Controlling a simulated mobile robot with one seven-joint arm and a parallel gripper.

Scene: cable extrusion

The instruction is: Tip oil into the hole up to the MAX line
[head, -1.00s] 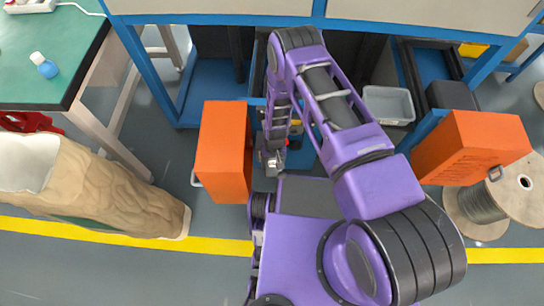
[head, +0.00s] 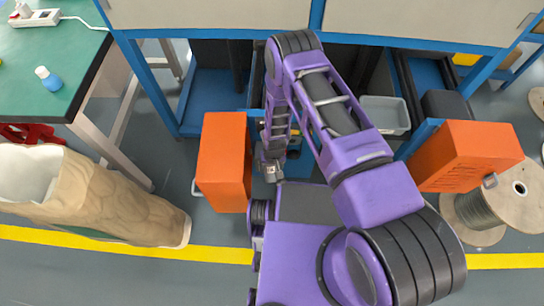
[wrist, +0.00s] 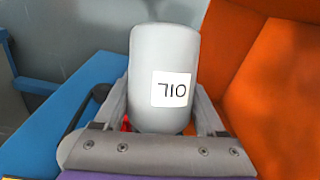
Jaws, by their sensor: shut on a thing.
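A grey-white bottle (wrist: 145,60) with a white label fills the middle of the wrist view. The label's letters read as an upside-down OIL. My gripper (wrist: 165,112) is shut on the bottle, a finger on each side of it. In the head view my gripper (head: 271,173) hangs below the folded arm, just right of the left orange box (head: 224,165); the bottle cannot be made out there. No hole or MAX line can be made out in either view.
A second orange box (head: 465,157) stands at right beside a cable spool (head: 480,210). A blue-framed cabinet (head: 215,80) lies ahead, with a grey bin (head: 385,113). A green table (head: 60,95) and a large tan sack-like object (head: 110,195) are at left.

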